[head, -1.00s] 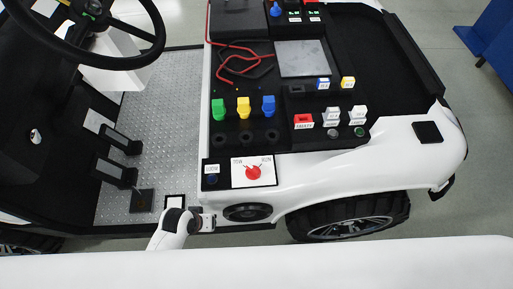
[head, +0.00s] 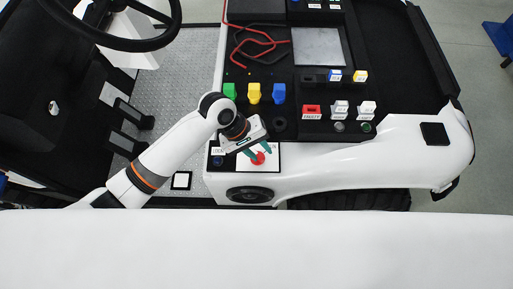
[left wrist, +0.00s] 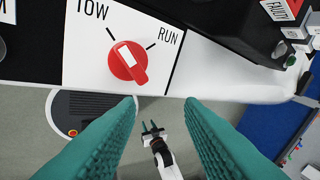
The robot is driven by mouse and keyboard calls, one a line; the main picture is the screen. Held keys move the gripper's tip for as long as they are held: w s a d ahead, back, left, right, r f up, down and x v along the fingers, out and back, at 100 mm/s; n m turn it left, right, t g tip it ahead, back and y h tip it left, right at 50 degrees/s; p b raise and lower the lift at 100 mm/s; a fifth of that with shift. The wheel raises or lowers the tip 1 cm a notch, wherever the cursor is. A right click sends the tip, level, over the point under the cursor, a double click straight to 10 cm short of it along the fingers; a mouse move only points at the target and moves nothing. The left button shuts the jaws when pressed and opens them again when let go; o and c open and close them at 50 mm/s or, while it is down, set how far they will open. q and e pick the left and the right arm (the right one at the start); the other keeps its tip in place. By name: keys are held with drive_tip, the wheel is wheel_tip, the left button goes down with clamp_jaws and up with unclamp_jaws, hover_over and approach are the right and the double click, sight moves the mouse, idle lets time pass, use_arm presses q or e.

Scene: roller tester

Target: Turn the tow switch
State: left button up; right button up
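The tow switch is a red rotary knob (head: 258,159) on a white label plate at the front corner of the console. In the left wrist view the knob (left wrist: 128,62) sits between the printed words TOW and RUN. Its white mark lies toward the upper left, on the TOW side. My left gripper (head: 260,151) is over the switch plate with its teal fingers apart. The fingertips (left wrist: 160,102) are open and empty, lower in the picture than the knob and apart from it. My right gripper (left wrist: 151,128) shows small in the left wrist view, fingers apart and empty.
Green, yellow and blue knobs (head: 253,93) stand behind the switch plate. Red and white labelled buttons (head: 340,107) are to the right. A steering wheel (head: 110,20) is at the upper left. A round black fitting (head: 250,194) is on the white side below the plate.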

sight(257, 154)
use_arm(q)
drive_tip(key=w+a+r+n+g+y, duration=0.2)
drive_tip(key=w+a+r+n, duration=0.2)
drive_tip(key=w+r+n, duration=0.15)
drive_tip(key=shift+n, duration=0.25)
drive_tip(key=p+x, duration=0.2)
drive_tip(key=x, duration=1)
drive_tip(key=shift+s+a, duration=0.15)
drive_tip(key=shift+a, duration=0.05)
clamp_jaws()
